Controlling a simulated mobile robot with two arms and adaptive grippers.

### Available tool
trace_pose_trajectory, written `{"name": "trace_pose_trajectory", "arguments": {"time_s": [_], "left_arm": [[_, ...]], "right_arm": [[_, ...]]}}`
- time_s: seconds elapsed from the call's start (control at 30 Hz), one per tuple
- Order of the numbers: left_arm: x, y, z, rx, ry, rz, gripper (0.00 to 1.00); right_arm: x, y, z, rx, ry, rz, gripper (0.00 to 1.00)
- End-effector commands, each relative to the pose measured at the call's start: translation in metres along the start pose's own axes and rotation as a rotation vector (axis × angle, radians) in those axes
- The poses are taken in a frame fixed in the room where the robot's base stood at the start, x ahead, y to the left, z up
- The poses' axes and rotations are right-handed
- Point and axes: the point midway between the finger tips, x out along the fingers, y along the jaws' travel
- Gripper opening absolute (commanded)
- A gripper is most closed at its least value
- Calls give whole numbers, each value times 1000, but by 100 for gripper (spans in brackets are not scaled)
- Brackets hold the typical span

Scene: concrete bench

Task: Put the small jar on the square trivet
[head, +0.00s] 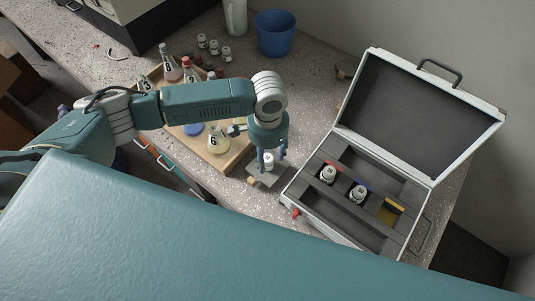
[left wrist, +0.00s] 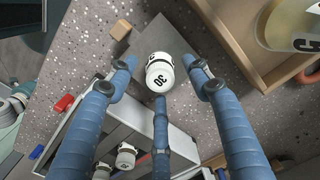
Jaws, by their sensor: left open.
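The small jar (head: 268,160), white with a dark label, stands upright on the square trivet (head: 259,176), a flat dark grey plate on the bench. In the left wrist view the jar (left wrist: 160,72) shows over the grey trivet (left wrist: 143,45). My left gripper (head: 270,154) points down over the jar. Its blue fingers (left wrist: 159,76) are spread around the jar, with gaps showing at the sides; whether the lower finger touches it I cannot tell. The fingers partly hide the jar in the head view. My right gripper is not in view.
An open case (head: 345,222) with more jars stands right of the trivet. A wooden tray (head: 236,163) of flasks lies close on the left. A small wooden block (head: 251,181) sits at the trivet's edge. A blue bucket (head: 275,34) stands at the back.

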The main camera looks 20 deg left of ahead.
Motion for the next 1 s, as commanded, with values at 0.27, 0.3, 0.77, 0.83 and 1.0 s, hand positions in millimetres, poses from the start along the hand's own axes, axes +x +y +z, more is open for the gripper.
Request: {"name": "trace_pose_trajectory", "arguments": {"time_s": [0.27,0.3,0.77,0.83,1.0], "left_arm": [[-29,-1,-1,1,4,-1,50],[-37,0,-2,1,6,-1,50],[-118,0,-1,0,2,0,50],[-122,0,-1,0,1,1,50],[-124,0,0,0,0,1,50]], "right_arm": [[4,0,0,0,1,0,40],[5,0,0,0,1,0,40],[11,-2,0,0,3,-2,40],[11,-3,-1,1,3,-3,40],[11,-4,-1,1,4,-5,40]]}}
